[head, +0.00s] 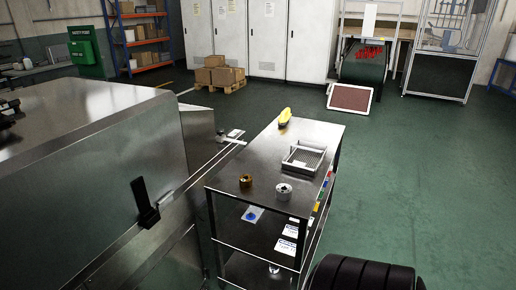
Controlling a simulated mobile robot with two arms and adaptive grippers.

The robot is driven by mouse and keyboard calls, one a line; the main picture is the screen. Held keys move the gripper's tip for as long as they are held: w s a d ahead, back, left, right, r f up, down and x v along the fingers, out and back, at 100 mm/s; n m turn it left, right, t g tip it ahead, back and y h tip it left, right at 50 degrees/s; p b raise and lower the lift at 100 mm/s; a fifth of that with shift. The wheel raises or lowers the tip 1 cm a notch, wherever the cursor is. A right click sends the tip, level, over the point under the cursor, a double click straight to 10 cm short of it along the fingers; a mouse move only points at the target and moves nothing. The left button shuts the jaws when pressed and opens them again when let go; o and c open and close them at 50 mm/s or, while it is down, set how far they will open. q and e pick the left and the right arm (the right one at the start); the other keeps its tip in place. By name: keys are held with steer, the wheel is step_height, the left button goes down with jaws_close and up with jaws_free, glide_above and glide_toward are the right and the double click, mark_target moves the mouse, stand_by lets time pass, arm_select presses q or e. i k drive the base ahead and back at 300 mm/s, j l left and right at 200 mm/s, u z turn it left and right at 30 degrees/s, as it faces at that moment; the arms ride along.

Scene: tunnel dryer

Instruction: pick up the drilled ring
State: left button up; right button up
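Two small ring-like parts stand near the front end of the steel cart's top (262,158). One is a silver-grey ring (283,191) with a dark centre. The other is a brown or bronze ring (246,181) to its left, a little apart from it. Drilled holes are too small to make out, so I cannot tell for sure which is the drilled ring. Neither of my grippers shows in the head view.
A wire-bottomed tray (289,161) and a yellow object (285,116) are farther back on the cart. A large steel machine (80,190) stands at left, with a rail towards the cart. A black ribbed shape (362,275) is at bottom right. Green floor (420,190) is clear at right.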

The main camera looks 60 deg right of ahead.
mark_target(245, 180)
steer(key=z, duration=1.8)
steer(key=i+l+u, duration=0.1)
steer(key=l, duration=0.5)
steer(key=l+u, duration=0.1)
steer(key=l, duration=0.5)
steer(key=i, duration=0.05)
